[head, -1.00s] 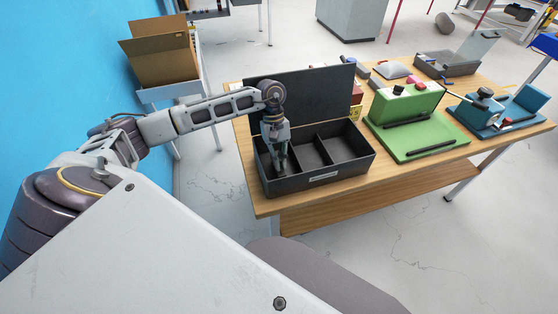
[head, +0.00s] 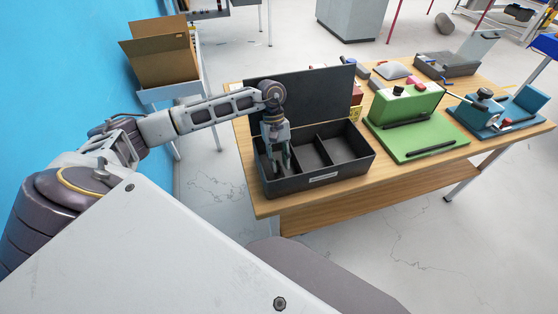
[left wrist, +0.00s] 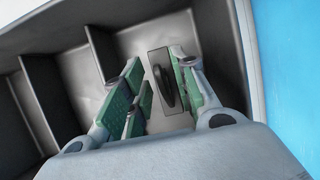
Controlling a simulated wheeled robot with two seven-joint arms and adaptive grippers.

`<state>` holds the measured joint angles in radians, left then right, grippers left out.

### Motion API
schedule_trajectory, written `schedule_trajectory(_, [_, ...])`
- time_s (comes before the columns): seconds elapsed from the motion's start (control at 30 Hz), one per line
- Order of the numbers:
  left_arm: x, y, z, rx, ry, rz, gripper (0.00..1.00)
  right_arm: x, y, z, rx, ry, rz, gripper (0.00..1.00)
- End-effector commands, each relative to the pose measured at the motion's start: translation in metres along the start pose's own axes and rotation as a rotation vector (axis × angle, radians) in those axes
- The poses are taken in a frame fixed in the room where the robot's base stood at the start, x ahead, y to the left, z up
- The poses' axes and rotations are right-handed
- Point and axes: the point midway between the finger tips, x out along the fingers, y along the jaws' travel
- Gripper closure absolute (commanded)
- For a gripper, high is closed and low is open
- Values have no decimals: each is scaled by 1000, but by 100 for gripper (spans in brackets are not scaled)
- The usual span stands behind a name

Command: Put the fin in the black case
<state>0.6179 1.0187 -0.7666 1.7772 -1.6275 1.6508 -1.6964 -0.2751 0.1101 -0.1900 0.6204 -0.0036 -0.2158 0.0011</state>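The black case (head: 290,187) stands open on the wooden table, its lid (head: 318,92) raised at the back. Dividers split its inside into compartments. My left gripper (head: 278,164) points down into the left compartment. In the left wrist view my left gripper (left wrist: 155,66) is open, its green-padded fingers apart. A dark fin (left wrist: 163,78) on a flat base lies on the compartment floor between the fingers, with gaps showing on both sides. The fin cannot be made out in the head view. My right gripper is out of view.
A green case (head: 410,107) with a green board sits right of the black case, and a blue device (head: 482,108) further right. A grey open box (head: 447,63) stands behind. A cardboard box (head: 160,55) is on a stand at the left.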

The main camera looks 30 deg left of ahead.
Motion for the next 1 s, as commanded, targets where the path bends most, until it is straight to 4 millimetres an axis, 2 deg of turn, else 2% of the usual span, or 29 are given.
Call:
schedule_trajectory(0.27, [-11, 0, 4, 0, 0, 0, 72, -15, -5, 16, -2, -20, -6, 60])
schedule_trajectory(0.47, [-37, 1, 3, 0, 2, 3, 72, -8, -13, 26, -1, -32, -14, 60])
schedule_trajectory(0.67, [-65, 1, 2, 0, 3, 3, 72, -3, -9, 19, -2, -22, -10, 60])
schedule_trajectory(1.0, [-108, 1, 3, 1, 1, 2, 72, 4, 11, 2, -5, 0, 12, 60])
